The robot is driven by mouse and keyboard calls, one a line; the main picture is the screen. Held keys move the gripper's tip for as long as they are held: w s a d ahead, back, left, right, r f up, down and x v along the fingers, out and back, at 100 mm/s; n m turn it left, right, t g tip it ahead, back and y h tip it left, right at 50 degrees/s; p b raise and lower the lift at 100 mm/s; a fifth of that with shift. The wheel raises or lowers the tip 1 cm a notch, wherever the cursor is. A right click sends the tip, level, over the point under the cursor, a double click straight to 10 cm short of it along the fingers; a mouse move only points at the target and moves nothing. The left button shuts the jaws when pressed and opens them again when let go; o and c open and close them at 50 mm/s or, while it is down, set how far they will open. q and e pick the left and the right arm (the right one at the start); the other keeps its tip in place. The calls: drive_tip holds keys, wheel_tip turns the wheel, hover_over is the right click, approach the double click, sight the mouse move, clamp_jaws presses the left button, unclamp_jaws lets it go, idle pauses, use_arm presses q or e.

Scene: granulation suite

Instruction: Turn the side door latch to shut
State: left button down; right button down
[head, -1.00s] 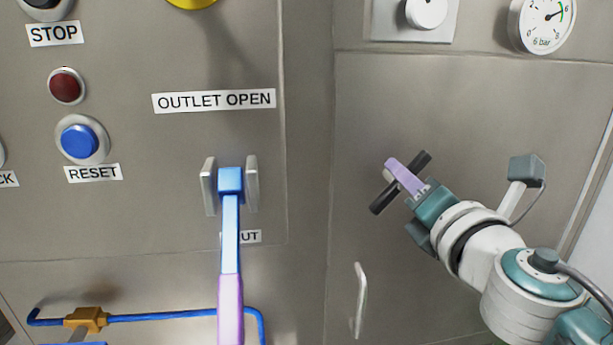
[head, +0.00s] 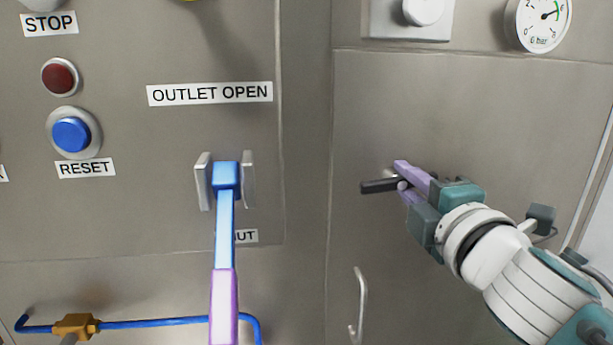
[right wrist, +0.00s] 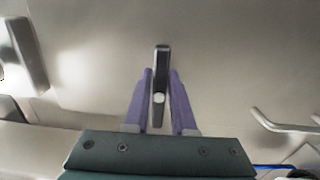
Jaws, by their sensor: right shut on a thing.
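The side door (head: 460,110) is the grey panel on the right in the head view, and it lies flush with its frame. Its latch (head: 378,186) is a black bar on a pale hub, lying nearly level. My right gripper (head: 404,182) is shut on the latch, with its purple fingers on either side of the bar near the hub. In the right wrist view, the latch (right wrist: 162,62) stands upright between the two fingertips (right wrist: 160,85) of that gripper. The latch's right part is hidden behind the fingers in the head view. My left gripper is not in view.
A bent metal handle (head: 360,300) sticks out below the latch. A blue and purple lever (head: 224,230) stands left between two metal plates, under an "OUTLET OPEN" label (head: 210,93). A pressure gauge (head: 540,22) is at upper right. Blue piping (head: 150,323) runs low left.

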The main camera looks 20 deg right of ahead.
drive_tip(key=shift+m, duration=0.3)
idle(0.4)
drive_tip(key=c, duration=0.8)
unclamp_jaws()
drive_tip(key=shift+o, duration=0.2)
drive_tip(key=v, duration=1)
